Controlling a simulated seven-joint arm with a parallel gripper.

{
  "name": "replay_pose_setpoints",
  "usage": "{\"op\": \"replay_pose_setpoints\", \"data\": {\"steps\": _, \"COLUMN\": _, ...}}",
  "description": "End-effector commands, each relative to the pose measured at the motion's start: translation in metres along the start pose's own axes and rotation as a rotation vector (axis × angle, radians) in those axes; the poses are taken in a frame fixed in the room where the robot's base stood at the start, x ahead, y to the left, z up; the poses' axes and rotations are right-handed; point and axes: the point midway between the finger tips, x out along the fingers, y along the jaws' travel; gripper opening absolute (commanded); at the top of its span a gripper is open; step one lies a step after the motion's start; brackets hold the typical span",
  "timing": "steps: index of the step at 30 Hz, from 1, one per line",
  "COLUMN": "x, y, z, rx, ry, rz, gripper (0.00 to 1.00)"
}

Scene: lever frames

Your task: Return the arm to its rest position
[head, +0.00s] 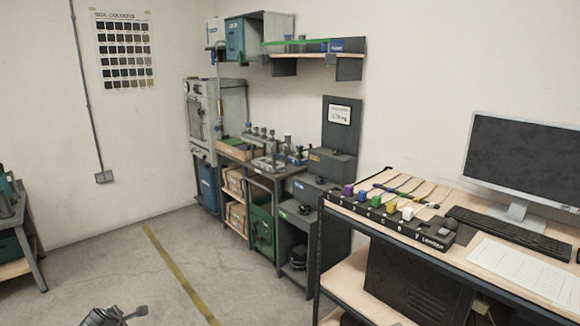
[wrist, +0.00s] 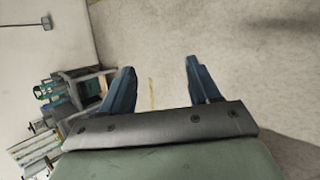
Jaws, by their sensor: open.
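My gripper (wrist: 160,75) shows in the wrist view with its two blue-grey fingers spread apart and nothing between them. Behind the fingers is bare floor with a yellow line. In the head view a small grey part of my arm or gripper (head: 113,316) shows at the bottom edge, low over the floor and well apart from the benches. The lever frame (head: 432,238) is a black box with a row of coloured levers, purple, blue, green, yellow and white among them. It sits on the right desk, and my gripper is not near it.
The desk (head: 545,288) also holds a monitor (head: 525,155), a keyboard (head: 510,232) and a white sheet. Workbenches (head: 262,180) with equipment line the back wall, under a shelf (head: 310,52). Another bench (head: 28,245) stands at the left edge. The floor (head: 130,262) between is clear.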

Motion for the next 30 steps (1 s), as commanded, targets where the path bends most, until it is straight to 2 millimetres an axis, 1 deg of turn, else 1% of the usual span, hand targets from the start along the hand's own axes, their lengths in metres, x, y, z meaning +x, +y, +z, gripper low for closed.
{"op": "replay_pose_setpoints", "data": {"steps": 1, "x": 0.006, "y": -0.011, "z": 0.004, "rx": 0.008, "ry": -0.002, "rz": -0.014, "gripper": 0.61}}
{"op": "replay_pose_setpoints", "data": {"steps": 5, "x": 0.021, "y": -0.036, "z": 0.016, "rx": 0.044, "ry": -0.009, "rz": -0.052, "gripper": 0.61}}
{"op": "replay_pose_setpoints", "data": {"steps": 8, "x": 0.033, "y": -0.057, "z": 0.028, "rx": 0.082, "ry": -0.017, "rz": -0.085, "gripper": 0.61}}
{"op": "replay_pose_setpoints", "data": {"steps": 11, "x": 0.047, "y": -0.084, "z": 0.045, "rx": 0.132, "ry": -0.03, "rz": -0.127, "gripper": 0.61}}
{"op": "replay_pose_setpoints", "data": {"steps": 14, "x": 0.063, "y": -0.119, "z": 0.069, "rx": 0.202, "ry": -0.048, "rz": -0.181, "gripper": 0.61}}
{"op": "replay_pose_setpoints", "data": {"steps": 15, "x": 0.07, "y": -0.137, "z": 0.08, "rx": 0.237, "ry": -0.058, "rz": -0.207, "gripper": 0.61}}
{"op": "replay_pose_setpoints", "data": {"steps": 17, "x": 0.08, "y": -0.166, "z": 0.099, "rx": 0.299, "ry": -0.075, "rz": -0.25, "gripper": 0.61}}
{"op": "replay_pose_setpoints", "data": {"steps": 18, "x": 0.086, "y": -0.188, "z": 0.111, "rx": 0.343, "ry": -0.087, "rz": -0.281, "gripper": 0.61}}
{"op": "replay_pose_setpoints", "data": {"steps": 20, "x": 0.094, "y": -0.22, "z": 0.129, "rx": 0.41, "ry": -0.108, "rz": -0.327, "gripper": 0.61}}
{"op": "replay_pose_setpoints", "data": {"steps": 21, "x": 0.098, "y": -0.24, "z": 0.14, "rx": 0.456, "ry": -0.121, "rz": -0.357, "gripper": 0.61}}
{"op": "replay_pose_setpoints", "data": {"steps": 22, "x": 0.102, "y": -0.257, "z": 0.149, "rx": 0.49, "ry": -0.133, "rz": -0.38, "gripper": 0.61}}
{"op": "replay_pose_setpoints", "data": {"steps": 23, "x": 0.104, "y": -0.273, "z": 0.157, "rx": 0.525, "ry": -0.144, "rz": -0.401, "gripper": 0.61}}
{"op": "replay_pose_setpoints", "data": {"steps": 24, "x": 0.106, "y": -0.296, "z": 0.167, "rx": 0.573, "ry": -0.159, "rz": -0.433, "gripper": 0.61}}
{"op": "replay_pose_setpoints", "data": {"steps": 25, "x": 0.108, "y": -0.312, "z": 0.175, "rx": 0.609, "ry": -0.172, "rz": -0.456, "gripper": 0.61}}
{"op": "replay_pose_setpoints", "data": {"steps": 26, "x": 0.109, "y": -0.33, "z": 0.182, "rx": 0.644, "ry": -0.185, "rz": -0.479, "gripper": 0.61}}
{"op": "replay_pose_setpoints", "data": {"steps": 27, "x": 0.109, "y": -0.352, "z": 0.192, "rx": 0.695, "ry": -0.202, "rz": -0.51, "gripper": 0.61}}
{"op": "replay_pose_setpoints", "data": {"steps": 29, "x": 0.109, "y": -0.386, "z": 0.205, "rx": 0.769, "ry": -0.23, "rz": -0.556, "gripper": 0.61}}
{"op": "replay_pose_setpoints", "data": {"steps": 30, "x": 0.107, "y": -0.41, "z": 0.213, "rx": 0.821, "ry": -0.25, "rz": -0.589, "gripper": 0.61}}
